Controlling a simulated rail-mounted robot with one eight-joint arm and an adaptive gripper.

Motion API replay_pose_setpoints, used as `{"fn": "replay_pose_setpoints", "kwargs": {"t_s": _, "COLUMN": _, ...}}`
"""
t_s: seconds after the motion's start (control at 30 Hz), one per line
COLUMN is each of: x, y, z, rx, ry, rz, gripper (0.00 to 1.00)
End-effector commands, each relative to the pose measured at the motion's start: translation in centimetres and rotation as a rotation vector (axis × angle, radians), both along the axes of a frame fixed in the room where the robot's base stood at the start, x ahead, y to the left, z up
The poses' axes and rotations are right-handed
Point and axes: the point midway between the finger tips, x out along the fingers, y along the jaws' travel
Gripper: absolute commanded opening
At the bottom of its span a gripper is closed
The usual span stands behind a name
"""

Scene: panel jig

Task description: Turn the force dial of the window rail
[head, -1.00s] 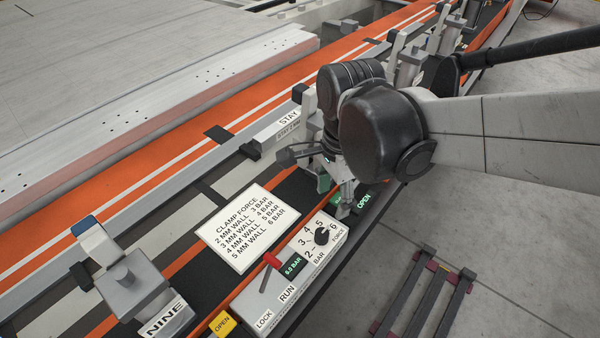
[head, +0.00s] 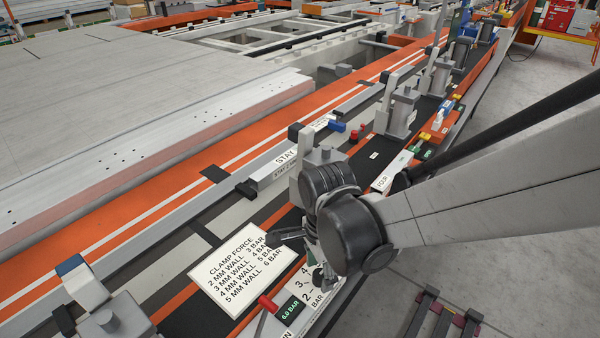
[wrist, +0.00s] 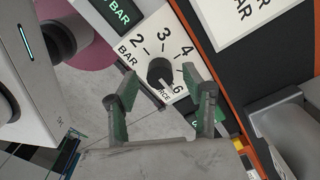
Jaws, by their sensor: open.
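The force dial (wrist: 160,73) is a black round knob on a white panel numbered from 2 to 6. A pale mark on the knob points toward the 6 side. My gripper (wrist: 168,92) is open, with one finger on each side of the dial in the wrist view; I cannot tell whether they touch it. In the head view my gripper (head: 322,275) is over the dial's panel and hides the knob. A green display (head: 290,310) beside it seems to read 6.0 BAR.
A clamp force card (head: 238,270) lists wall thicknesses with bar values. A red-tipped lever (head: 267,303) stands next to the display. A clamp (head: 105,315) is at lower left, and more clamps (head: 400,110) line the rail behind.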

Motion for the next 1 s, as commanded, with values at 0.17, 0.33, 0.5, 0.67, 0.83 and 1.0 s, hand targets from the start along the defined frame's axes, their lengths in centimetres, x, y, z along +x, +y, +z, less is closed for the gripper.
{"fn": "replay_pose_setpoints", "kwargs": {"t_s": 0.17, "x": 0.0, "y": 0.0, "z": -1.4, "rx": 0.0, "ry": 0.0, "rz": 0.0, "gripper": 0.46}}
{"fn": "replay_pose_setpoints", "kwargs": {"t_s": 0.33, "x": 0.0, "y": 0.0, "z": -1.7, "rx": 0.0, "ry": 0.0, "rz": 0.0, "gripper": 0.46}}
{"fn": "replay_pose_setpoints", "kwargs": {"t_s": 0.5, "x": 0.0, "y": 0.0, "z": -1.6, "rx": 0.0, "ry": 0.0, "rz": 0.0, "gripper": 0.46}}
{"fn": "replay_pose_setpoints", "kwargs": {"t_s": 0.67, "x": 0.0, "y": 0.0, "z": -1.6, "rx": 0.0, "ry": 0.0, "rz": 0.0, "gripper": 0.26}}
{"fn": "replay_pose_setpoints", "kwargs": {"t_s": 0.83, "x": 0.0, "y": 0.0, "z": -1.6, "rx": 0.0, "ry": 0.0, "rz": 0.0, "gripper": 0.03}}
{"fn": "replay_pose_setpoints", "kwargs": {"t_s": 1.0, "x": 0.0, "y": 0.0, "z": -1.6, "rx": 0.0, "ry": 0.0, "rz": 0.006, "gripper": 0.01}}
